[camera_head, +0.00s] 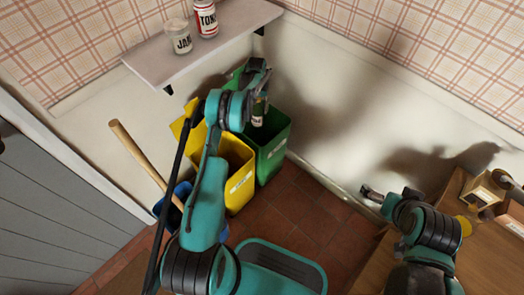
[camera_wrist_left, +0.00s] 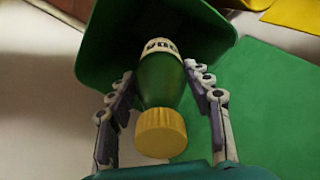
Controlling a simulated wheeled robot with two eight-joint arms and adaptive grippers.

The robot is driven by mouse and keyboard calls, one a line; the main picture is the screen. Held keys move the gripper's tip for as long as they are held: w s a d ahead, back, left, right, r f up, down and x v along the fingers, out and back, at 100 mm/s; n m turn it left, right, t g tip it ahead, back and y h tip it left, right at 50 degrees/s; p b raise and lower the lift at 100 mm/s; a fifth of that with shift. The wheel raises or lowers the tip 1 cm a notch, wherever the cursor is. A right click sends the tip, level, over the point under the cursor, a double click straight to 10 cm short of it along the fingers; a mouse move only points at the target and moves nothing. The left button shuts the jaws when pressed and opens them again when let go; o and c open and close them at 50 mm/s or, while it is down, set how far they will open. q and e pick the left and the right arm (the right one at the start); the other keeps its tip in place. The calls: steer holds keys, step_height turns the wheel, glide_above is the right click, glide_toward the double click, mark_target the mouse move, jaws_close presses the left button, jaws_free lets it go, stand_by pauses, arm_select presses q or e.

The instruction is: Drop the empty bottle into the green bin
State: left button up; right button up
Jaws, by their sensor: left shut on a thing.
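The bottle is green with a white label and a yellow cap; it shows large in the left wrist view (camera_wrist_left: 165,88) and small in the head view (camera_head: 258,112). My left gripper (camera_head: 259,92) is shut on it, with one finger on each side in the left wrist view (camera_wrist_left: 162,95). The bottle hangs over the opening of the green bin (camera_head: 272,157), whose inside wall shows behind it in the wrist view (camera_wrist_left: 110,45). My right gripper (camera_head: 372,195) is at the right near the wooden table; its fingers are too small to judge.
A yellow bin (camera_head: 240,185) stands left of the green bin. A blue bucket (camera_head: 183,193) and a wooden handle (camera_head: 140,155) are further left. A wall shelf (camera_head: 165,62) holds a jar (camera_head: 179,38) and a can (camera_head: 206,18). A wooden table (camera_head: 480,265) is at the right.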

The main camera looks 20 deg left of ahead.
arm_select(q)
steer(key=o, duration=1.4)
step_height(320, 180, up, 8)
steer(key=shift+f, duration=0.25)
